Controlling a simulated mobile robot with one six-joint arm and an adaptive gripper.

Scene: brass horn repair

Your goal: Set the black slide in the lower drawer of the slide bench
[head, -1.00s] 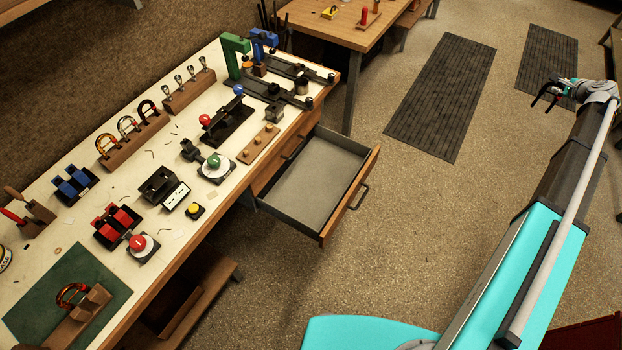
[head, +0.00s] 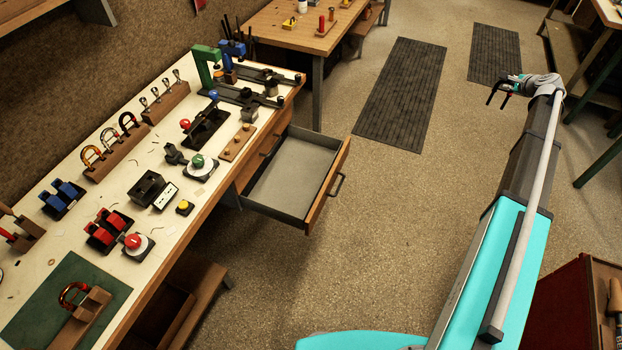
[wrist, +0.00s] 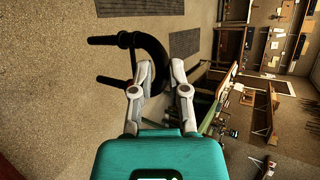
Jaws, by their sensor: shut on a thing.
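My gripper (wrist: 162,78) is shut on the black slide (wrist: 152,48), a black U-shaped tube with two straight legs pointing left in the wrist view. In the head view my gripper (head: 512,88) is at the upper right, holding the black slide (head: 496,92) above the floor, well to the right of the bench. The slide bench (head: 62,232) runs along the left. An open drawer (head: 322,190) sticks out from its right end, below a closed drawer front (head: 268,142). The open drawer looks empty, with a grey bottom.
A slide rack (head: 118,158) and several fixtures stand on the bench. A second table (head: 290,30) is behind it. Dark floor mats (head: 402,95) lie on open floor between bench and arm. A red cabinet (head: 570,305) is at the lower right.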

